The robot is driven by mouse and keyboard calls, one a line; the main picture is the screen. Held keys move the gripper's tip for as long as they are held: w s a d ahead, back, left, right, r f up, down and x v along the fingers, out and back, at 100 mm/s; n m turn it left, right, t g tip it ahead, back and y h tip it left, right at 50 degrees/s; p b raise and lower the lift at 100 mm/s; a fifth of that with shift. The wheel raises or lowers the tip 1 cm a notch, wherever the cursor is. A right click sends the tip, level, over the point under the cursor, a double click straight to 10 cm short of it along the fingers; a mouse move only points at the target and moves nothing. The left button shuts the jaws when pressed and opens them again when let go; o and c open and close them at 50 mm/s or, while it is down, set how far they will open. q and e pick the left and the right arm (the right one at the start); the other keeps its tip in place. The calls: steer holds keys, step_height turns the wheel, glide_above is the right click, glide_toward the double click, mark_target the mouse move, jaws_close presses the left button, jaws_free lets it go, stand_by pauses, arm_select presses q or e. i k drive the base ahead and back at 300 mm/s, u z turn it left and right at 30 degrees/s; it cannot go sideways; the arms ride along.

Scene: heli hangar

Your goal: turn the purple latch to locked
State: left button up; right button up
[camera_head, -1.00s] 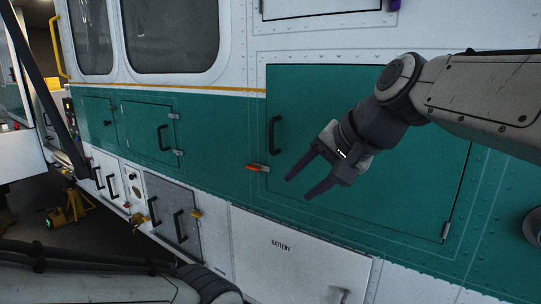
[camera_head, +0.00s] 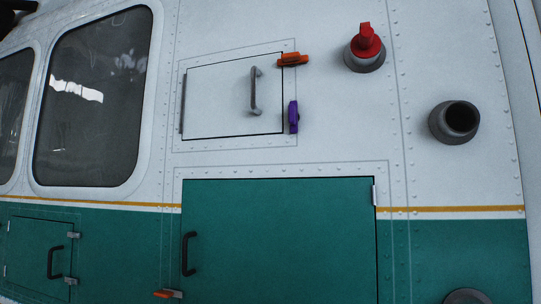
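The purple latch (camera_head: 294,117) sits at the lower right edge of a small white hatch (camera_head: 225,98) on the helicopter's white side. Its long side stands upright, beside the hatch edge. An orange latch (camera_head: 292,60) sits at the hatch's upper right corner and lies level, reaching across the edge. The hatch has a grey handle (camera_head: 254,91) and looks closed. Neither of my grippers shows in the head view.
Right of the hatch are a red-capped fitting (camera_head: 366,50) and a dark open pipe (camera_head: 456,122). Below is a large green door (camera_head: 285,240) with a black handle (camera_head: 188,253) and an orange latch (camera_head: 167,294). A window (camera_head: 95,97) lies left.

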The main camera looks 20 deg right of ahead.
mark_target(293, 117)
steer(key=z, duration=2.3)
steer(key=k, duration=1.05)
steer(key=u, duration=1.75)
steer(key=i, duration=0.5)
steer(key=z, duration=0.05)
